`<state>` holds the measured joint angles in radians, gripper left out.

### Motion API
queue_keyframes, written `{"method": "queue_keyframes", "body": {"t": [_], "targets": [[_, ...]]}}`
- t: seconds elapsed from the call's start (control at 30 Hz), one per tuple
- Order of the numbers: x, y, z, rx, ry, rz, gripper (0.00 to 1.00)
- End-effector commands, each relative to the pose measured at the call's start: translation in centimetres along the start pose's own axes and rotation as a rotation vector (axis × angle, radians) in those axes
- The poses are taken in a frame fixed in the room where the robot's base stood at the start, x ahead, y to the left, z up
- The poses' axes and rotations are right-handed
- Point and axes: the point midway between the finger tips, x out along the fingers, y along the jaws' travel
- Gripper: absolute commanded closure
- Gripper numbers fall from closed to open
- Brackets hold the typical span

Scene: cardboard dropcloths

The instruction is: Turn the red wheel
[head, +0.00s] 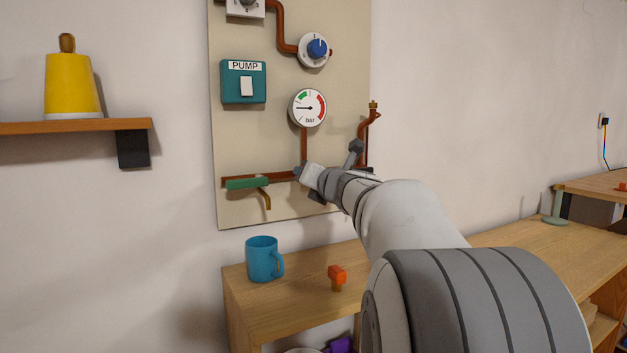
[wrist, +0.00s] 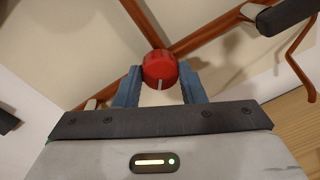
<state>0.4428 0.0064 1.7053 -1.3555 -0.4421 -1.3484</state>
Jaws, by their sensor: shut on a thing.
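The red wheel (wrist: 160,69) shows in the wrist view, on the copper pipes of the panel, with a short pale mark on its lower side. My gripper (wrist: 160,83) is shut on it, with one blue-grey finger at each side of the wheel. In the head view my gripper (head: 301,172) reaches the pipe at the lower part of the beige panel (head: 260,140). The wheel is hidden there behind my gripper and arm.
Left of my gripper is a green lever handle (head: 248,183); above is a pressure gauge (head: 308,108). A blue knob (head: 317,48) and a pump switch (head: 245,84) sit higher. Below, a blue mug (head: 263,260) and an orange-topped object (head: 337,275) stand on the wooden bench (head: 275,322).

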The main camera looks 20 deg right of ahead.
Motion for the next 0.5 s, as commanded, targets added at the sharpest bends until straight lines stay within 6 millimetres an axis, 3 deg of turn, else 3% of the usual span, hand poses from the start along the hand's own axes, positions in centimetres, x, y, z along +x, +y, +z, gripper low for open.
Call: {"method": "queue_keyframes", "body": {"t": [0.33,0.37,0.5], "targets": [[0.04,-0.07,-0.19,-0.002,0.003,-0.001,0.86],[0.04,-0.08,-0.19,-0.001,0.003,-0.001,0.63],[0.03,-0.07,-0.15,-0.001,0.002,-0.001,0.51]]}}
